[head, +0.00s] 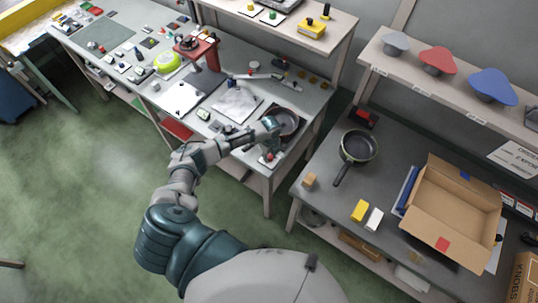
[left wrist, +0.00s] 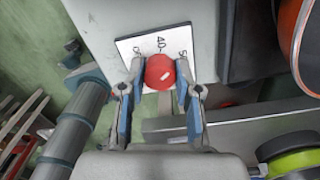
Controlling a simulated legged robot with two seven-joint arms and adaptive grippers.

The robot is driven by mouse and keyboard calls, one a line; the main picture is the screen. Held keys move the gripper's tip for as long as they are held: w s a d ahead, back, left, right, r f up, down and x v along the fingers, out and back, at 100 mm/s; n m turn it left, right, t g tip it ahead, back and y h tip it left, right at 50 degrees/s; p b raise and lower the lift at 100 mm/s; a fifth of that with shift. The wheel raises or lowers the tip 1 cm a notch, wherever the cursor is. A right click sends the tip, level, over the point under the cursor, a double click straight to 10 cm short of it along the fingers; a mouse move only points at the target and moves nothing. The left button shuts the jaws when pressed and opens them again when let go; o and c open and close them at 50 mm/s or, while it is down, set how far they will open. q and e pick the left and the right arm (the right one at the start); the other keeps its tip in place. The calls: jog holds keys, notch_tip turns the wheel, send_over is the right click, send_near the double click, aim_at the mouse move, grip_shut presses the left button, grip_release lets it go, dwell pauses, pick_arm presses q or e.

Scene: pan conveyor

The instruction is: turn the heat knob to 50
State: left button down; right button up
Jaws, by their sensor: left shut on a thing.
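The red heat knob (left wrist: 160,72) is round and has a short white mark on its lower face in the left wrist view. Behind it is a white scale plate (left wrist: 126,45) with "40" above the knob and partly covered numbers at both sides. My left gripper (left wrist: 159,88) is shut on the knob, with one blue-padded finger on each side. In the head view my left arm reaches over the front of the stove bench, close to a dark pan (head: 287,122). My right gripper is not in view.
A second dark pan (head: 359,147) lies on the bench to the right, near an open cardboard box (head: 455,212) and yellow and white blocks. A red stand (head: 197,48) and small items fill the left bench. Green floor is free in front.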

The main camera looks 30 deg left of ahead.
aim_at(271, 156)
pick_arm(q)
jog(key=m, duration=0.4)
jog(key=shift+w+d+r+m, duration=0.1)
jog(key=shift+w+d+m, duration=0.1)
jog(key=shift+m, duration=0.1)
jog(key=shift+s+m+b, duration=0.1)
jog(key=shift+m+b, duration=0.3)
jog(key=shift+m, duration=1.5)
jog(key=c, duration=0.8)
grip_release()
jog(key=shift+s, duration=0.1)
notch_tip(271, 156, up, 12)
